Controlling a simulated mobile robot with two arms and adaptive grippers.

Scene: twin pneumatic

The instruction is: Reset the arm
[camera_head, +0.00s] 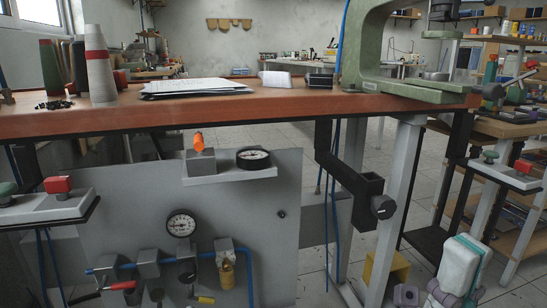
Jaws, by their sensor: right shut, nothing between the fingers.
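My right gripper (442,293) is low at the bottom right, beside the white end of my right arm (462,263). It is small and partly cut off by the lower picture edge. It is shut, with nothing seen held in it. It is below the bench top and to the right of the bench leg. My left gripper and left arm are not in view.
A bench (270,104) with a reddish-brown top spans the view. It carries papers (195,87), cones (99,65) and a green machine frame (362,50). Below are a gauge panel (245,205) and button plates at left (45,207) and right (505,174).

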